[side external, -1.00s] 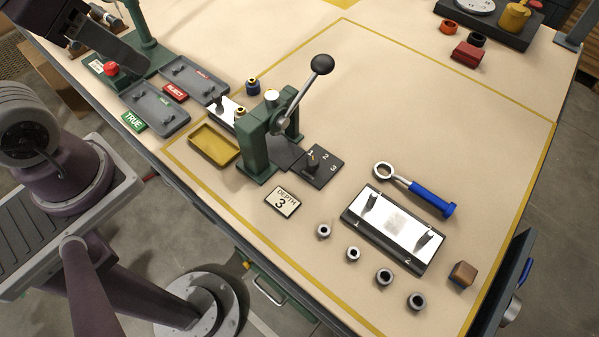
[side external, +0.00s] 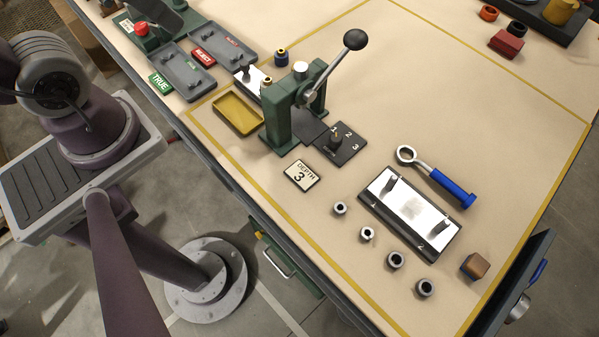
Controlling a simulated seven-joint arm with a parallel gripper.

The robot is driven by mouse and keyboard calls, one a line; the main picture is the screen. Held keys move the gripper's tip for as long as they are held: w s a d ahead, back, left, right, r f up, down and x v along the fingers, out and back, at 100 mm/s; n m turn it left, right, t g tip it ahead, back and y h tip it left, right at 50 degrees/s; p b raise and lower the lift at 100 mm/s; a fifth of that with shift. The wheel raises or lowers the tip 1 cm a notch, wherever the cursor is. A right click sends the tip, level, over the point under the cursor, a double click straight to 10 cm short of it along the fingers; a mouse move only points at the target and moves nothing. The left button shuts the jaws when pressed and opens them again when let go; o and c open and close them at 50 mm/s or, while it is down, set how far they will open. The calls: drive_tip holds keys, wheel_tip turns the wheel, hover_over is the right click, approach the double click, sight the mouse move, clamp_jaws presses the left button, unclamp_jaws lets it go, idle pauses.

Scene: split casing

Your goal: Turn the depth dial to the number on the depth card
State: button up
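The depth card (side external: 301,174) lies flat on the bench in front of the green press and reads "DEPTH 3". The plate bears the numbers 1, 2 and 3. The knob stands close to the 1 and partly covers that area; I cannot make out clearly which number it points to.
The green press (side external: 292,112) has a raised lever with a black ball (side external: 355,39) above the dial's far side. A yellow tray (side external: 238,114), a two-post plate (side external: 410,212), a blue-handled wrench (side external: 440,181) and several metal rings stand around.

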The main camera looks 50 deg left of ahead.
drive_tip(key=shift+o, duration=1.2)
drive_tip(key=shift+w+r, duration=0.2)
drive_tip(key=shift+w, duration=0.1)
drive_tip(key=m+g+y, duration=0.3)
drive_tip(key=m+g, duration=0.6)
hover_over(337, 137)
drive_tip(key=w+d, duration=0.2)
wheel_tip(337, 137, down, 24)
drive_tip(key=x, duration=0.7)
drive_tip(key=shift+w+d, duration=0.1)
drive_tip(key=shift+w, duration=0.05)
clamp_jaws()
